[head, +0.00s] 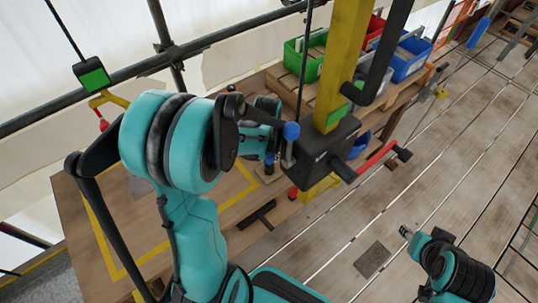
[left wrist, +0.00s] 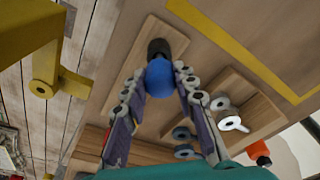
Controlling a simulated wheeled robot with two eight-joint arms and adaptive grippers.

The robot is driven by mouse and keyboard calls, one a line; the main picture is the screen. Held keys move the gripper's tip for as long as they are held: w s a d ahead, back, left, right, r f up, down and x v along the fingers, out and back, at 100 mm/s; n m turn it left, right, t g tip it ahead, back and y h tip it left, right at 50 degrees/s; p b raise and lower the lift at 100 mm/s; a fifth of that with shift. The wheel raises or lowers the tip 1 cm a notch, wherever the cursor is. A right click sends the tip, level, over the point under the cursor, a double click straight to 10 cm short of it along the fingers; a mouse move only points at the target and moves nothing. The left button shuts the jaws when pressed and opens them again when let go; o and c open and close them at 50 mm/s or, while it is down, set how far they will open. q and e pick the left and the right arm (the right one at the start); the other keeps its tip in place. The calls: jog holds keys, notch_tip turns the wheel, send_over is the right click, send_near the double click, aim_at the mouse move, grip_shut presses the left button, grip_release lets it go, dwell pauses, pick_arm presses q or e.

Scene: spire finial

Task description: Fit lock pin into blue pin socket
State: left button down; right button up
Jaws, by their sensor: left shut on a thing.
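My left gripper (left wrist: 158,90) is shut on the lock pin, whose round blue knob (left wrist: 160,80) sits between the fingers in the left wrist view. A dark part shows just beyond the knob, over a wooden block. A blue ball (head: 291,131) on a thin metal rod stands beside the black housing (head: 320,152) on the yellow mast. I cannot tell which part is the blue pin socket. My right arm is at lower right; its finger state is unclear.
The yellow mast (head: 342,65) rises close to the right of my left gripper. Green (head: 303,62) and blue (head: 408,60) bins stand behind. The plank floor at right is mostly clear.

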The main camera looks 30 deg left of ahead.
pick_arm(q)
jog(key=shift+f+b, duration=0.7)
jog(key=shift+f, duration=0.2)
jog(key=c, duration=1.1)
grip_release()
jog(key=shift+r, duration=0.1)
jog(key=r, duration=0.4)
jog(key=s+r, duration=0.1)
jog(key=r, duration=0.7)
jog(key=shift+s+d, duration=0.15)
jog(key=shift+d, duration=0.1)
jog(key=shift+f, duration=0.1)
